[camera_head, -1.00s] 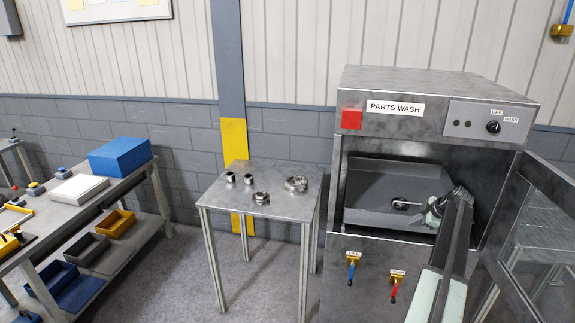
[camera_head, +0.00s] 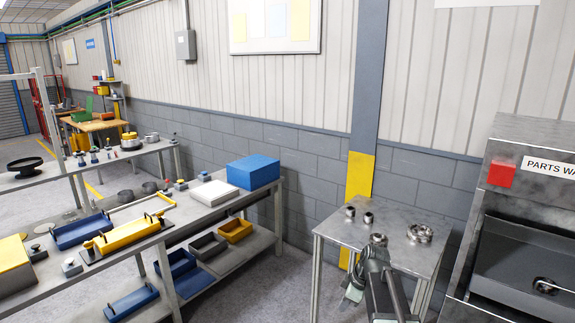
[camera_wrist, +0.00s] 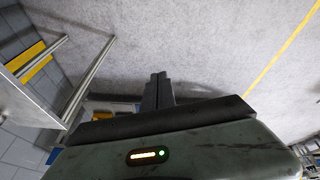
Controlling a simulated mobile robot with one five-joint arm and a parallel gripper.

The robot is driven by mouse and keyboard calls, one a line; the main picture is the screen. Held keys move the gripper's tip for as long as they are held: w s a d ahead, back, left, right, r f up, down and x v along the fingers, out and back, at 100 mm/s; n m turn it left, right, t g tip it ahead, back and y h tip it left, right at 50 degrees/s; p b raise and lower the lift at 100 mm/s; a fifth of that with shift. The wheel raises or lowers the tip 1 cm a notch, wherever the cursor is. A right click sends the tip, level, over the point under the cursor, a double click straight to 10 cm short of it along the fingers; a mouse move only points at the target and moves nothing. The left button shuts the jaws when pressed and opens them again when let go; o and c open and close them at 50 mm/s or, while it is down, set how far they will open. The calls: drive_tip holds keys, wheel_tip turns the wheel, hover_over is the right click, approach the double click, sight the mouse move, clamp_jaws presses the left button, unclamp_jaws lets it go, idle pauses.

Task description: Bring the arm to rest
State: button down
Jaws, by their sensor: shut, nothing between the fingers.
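My arm reaches up from the bottom of the head view, in front of the small metal table (camera_head: 400,246). My gripper shows in the wrist view (camera_wrist: 158,80) with its two dark fingers together and nothing between them. Below the fingers the wrist view shows grey floor (camera_wrist: 190,45). In the head view the fingers cannot be made out clearly. The arm hides part of the table's front edge.
Several metal parts, among them a ring (camera_head: 420,233), stand on the small table. The parts washer (camera_head: 520,215) stands at right with its chamber open. A long bench (camera_head: 215,215) with a blue box (camera_head: 253,172) and trays runs along the left. Floor between bench and table is clear.

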drive_tip(key=s+a+f+m+g+h, duration=0.15)
drive_tip(key=s+a+m, duration=0.35)
drive_tip(key=s, duration=0.5)
drive_tip(key=shift+s+d+r+m+g+h, duration=0.15)
drive_tip(key=shift+s+d+m+h, duration=0.2)
drive_tip(key=shift+s+m, duration=0.8)
drive_tip(key=shift+s+d+f+m+g+h, duration=0.15)
drive_tip(key=shift+s+d+m, duration=0.4)
drive_tip(key=shift+m, duration=1.05)
drive_tip(key=shift+s+d+r+m+g+h, duration=0.15)
drive_tip(key=shift+s+d+m+h, duration=0.15)
drive_tip(key=shift+s+m, duration=0.85)
drive_tip(key=shift+w+d, duration=0.15)
drive_tip(key=shift+w, duration=0.05)
